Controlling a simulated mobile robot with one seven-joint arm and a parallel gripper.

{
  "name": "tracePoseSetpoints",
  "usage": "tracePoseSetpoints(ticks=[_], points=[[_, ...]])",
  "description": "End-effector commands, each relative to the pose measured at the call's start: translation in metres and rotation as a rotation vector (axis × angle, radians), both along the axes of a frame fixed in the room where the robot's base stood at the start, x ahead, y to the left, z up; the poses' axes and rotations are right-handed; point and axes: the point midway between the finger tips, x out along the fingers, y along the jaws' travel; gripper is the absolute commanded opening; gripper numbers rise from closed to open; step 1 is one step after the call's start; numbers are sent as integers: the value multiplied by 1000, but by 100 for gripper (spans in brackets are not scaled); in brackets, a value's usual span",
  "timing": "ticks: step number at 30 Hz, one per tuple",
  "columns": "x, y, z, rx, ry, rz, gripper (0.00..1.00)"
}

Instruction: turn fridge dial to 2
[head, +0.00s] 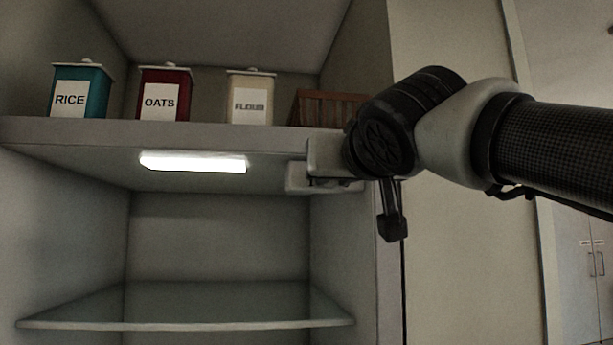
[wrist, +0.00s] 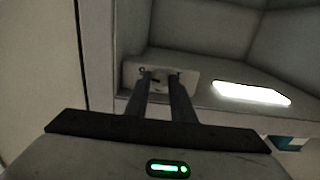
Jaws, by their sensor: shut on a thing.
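The fridge dial (wrist: 163,77) is on a pale control box (wrist: 131,74) under the compartment's ceiling, beside the light, in the wrist view. My gripper (wrist: 161,82) has its two dark fingers at the box, one on each side of the dial, shut on it. Small dark marks show on the box face, but I cannot read the numbers or the dial's setting. In the head view the control box (head: 297,178) shows at the upper right of the compartment, and my gripper and wrist hide part of it.
A lit lamp (head: 193,162) is left of the control box. Above are a rice canister (head: 92,88), an oats canister (head: 178,82), a flour canister (head: 237,86) and a brown basket (head: 318,98). A glass shelf (head: 180,324) lies below in the empty compartment.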

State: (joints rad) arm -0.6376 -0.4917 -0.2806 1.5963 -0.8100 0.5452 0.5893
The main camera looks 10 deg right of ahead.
Motion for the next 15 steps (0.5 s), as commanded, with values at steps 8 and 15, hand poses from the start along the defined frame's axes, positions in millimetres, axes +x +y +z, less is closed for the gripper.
tracePoseSetpoints(ticks=[8, 15], points=[[0, -1, 0, -52, 0, -1, 0], [0, -1, 1, -208, -1, -2, 0]])
